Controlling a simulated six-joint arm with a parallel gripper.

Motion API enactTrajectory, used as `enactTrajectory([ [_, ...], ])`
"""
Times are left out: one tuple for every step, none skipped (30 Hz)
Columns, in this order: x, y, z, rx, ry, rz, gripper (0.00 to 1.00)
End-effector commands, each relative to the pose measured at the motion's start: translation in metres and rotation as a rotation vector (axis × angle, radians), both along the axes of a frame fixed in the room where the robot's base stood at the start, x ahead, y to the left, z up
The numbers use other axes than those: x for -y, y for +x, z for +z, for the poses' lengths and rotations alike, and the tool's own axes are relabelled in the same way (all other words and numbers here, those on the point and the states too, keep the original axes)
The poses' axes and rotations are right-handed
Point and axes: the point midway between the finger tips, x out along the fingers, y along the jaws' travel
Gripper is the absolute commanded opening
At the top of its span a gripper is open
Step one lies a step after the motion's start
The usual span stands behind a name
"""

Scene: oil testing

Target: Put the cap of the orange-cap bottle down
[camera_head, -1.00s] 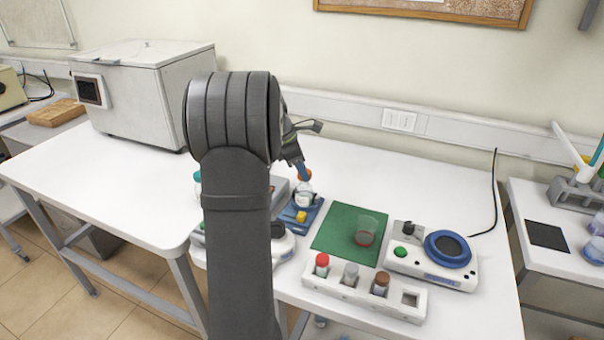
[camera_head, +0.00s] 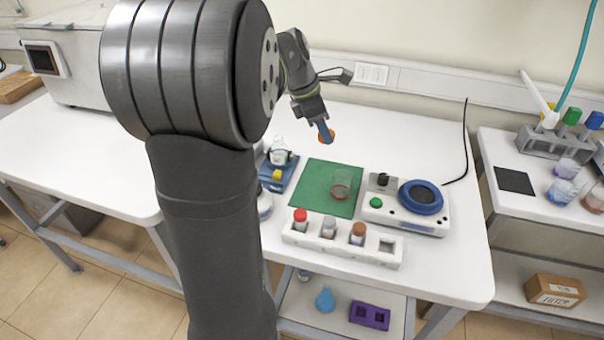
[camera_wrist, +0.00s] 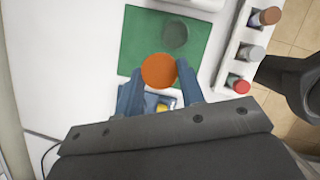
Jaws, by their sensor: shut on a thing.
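My gripper (camera_head: 325,135) is shut on the orange cap (camera_head: 327,137) and holds it in the air above the back of the table. In the wrist view the round cap (camera_wrist: 159,71) sits between the two blue fingertips of my gripper (camera_wrist: 160,84). The bottle (camera_head: 279,152) stands without a cap in the blue holder (camera_head: 274,182), left of the green mat (camera_head: 314,192). In the wrist view the bottle is mostly hidden by my gripper.
A glass beaker (camera_head: 342,185) stands on the mat. A white rack (camera_head: 300,237) with several small capped bottles is in front of it. A stirrer with a blue plate (camera_head: 421,197) stands at right. The white table (camera_head: 360,125) behind the mat is clear.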

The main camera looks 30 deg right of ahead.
Motion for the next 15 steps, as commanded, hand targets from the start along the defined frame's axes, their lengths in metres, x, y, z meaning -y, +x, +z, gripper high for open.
enactTrajectory([
  [-0.001, -0.019, -0.009, -0.004, 0.002, -0.042, 0.15],
  [-0.002, -0.029, -0.015, -0.004, 0.001, -0.066, 0.15],
  [-0.003, -0.041, -0.022, -0.004, 0.001, -0.098, 0.15],
  [-0.005, -0.05, -0.027, -0.005, 0.001, -0.119, 0.15],
  [-0.006, -0.059, -0.032, -0.004, 0.002, -0.14, 0.15],
  [-0.008, -0.069, -0.037, -0.004, 0.002, -0.167, 0.15],
  [-0.009, -0.076, -0.041, -0.004, 0.002, -0.184, 0.15],
  [-0.011, -0.082, -0.045, -0.003, 0.002, -0.201, 0.15],
  [-0.013, -0.09, -0.049, -0.004, 0.002, -0.218, 0.15],
  [-0.013, -0.094, -0.051, -0.002, 0.0, -0.23, 0.15],
  [-0.015, -0.098, -0.054, -0.004, 0.001, -0.241, 0.15],
  [-0.016, -0.101, -0.056, -0.003, 0.001, -0.249, 0.15],
  [-0.017, -0.102, -0.058, -0.003, 0.001, -0.254, 0.15],
  [-0.018, -0.102, -0.061, -0.004, 0.001, -0.258, 0.15],
  [-0.02, -0.099, -0.064, -0.004, 0.001, -0.259, 0.15],
])
